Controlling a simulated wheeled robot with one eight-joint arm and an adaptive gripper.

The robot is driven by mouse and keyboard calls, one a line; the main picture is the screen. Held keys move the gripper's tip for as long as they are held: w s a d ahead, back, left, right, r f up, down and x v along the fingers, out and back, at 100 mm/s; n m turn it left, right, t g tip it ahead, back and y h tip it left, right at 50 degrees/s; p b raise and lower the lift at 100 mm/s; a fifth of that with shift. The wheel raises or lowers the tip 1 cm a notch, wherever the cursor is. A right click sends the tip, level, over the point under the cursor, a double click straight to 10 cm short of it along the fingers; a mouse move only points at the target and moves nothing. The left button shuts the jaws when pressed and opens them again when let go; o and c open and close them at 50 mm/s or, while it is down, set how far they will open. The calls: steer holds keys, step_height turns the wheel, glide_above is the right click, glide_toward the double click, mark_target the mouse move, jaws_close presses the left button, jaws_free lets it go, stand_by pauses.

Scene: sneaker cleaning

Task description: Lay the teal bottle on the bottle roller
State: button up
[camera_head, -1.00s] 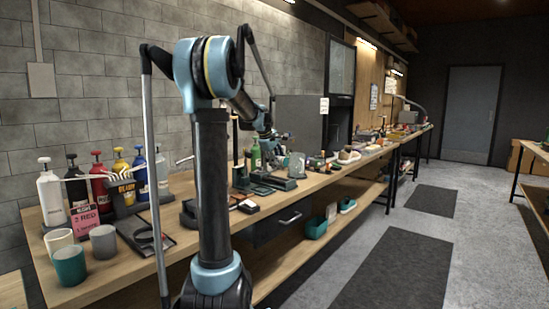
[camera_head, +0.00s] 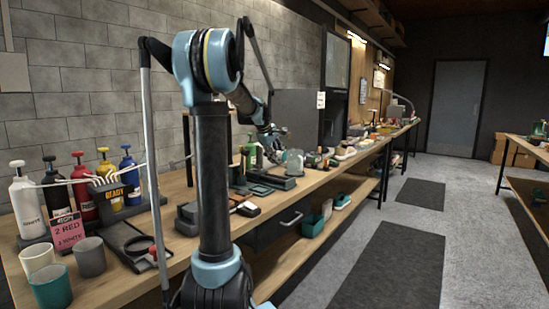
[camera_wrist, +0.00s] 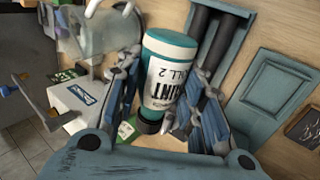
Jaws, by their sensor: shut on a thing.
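The teal bottle (camera_wrist: 165,75), with a white label and a dark cap, is between the fingers of my gripper (camera_wrist: 160,112) in the wrist view. My gripper is shut on it, and the bottle's teal base points up in that picture. Two dark parallel rods in a blue-grey frame, which look like the bottle roller (camera_wrist: 208,30), lie just beyond the bottle to the upper right. Whether the bottle touches them cannot be told. In the head view, my gripper (camera_head: 272,148) is small above the bench, and the held bottle is not clear there.
A blue-grey panelled tray (camera_wrist: 272,92) lies right of the rods. A clear container (camera_wrist: 100,35) and a white box (camera_wrist: 80,103) are to the left. In the head view, a green bottle (camera_head: 251,152) stands behind my gripper. Paint bottles and cups (camera_head: 90,256) crowd the near bench end.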

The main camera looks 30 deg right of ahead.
glide_toward(278, 177)
steer(key=shift+w+d+r+x, duration=0.1)
steer(key=shift+d+x, duration=0.05)
steer(key=shift+x, duration=0.8)
steer(key=shift+w+d+r+x, duration=0.15)
steer(key=shift+x, duration=0.8)
steer(key=shift+w+d+r+x, duration=0.1)
steer(key=shift+d+x, duration=0.1)
steer(key=shift+x, duration=0.75)
steer(key=shift+s+a+f, duration=0.1)
steer(key=shift+f, duration=0.3)
steer(key=shift+s+a+f, duration=0.1)
steer(key=shift+f, duration=0.25)
jaws_close()
steer(key=shift+f, duration=0.1)
steer(key=o, duration=1.3)
jaws_free()
steer(key=shift+w+d, duration=0.1)
steer(key=shift+r, duration=0.45)
steer(key=v, duration=1.1)
steer(key=shift+a, duration=0.25)
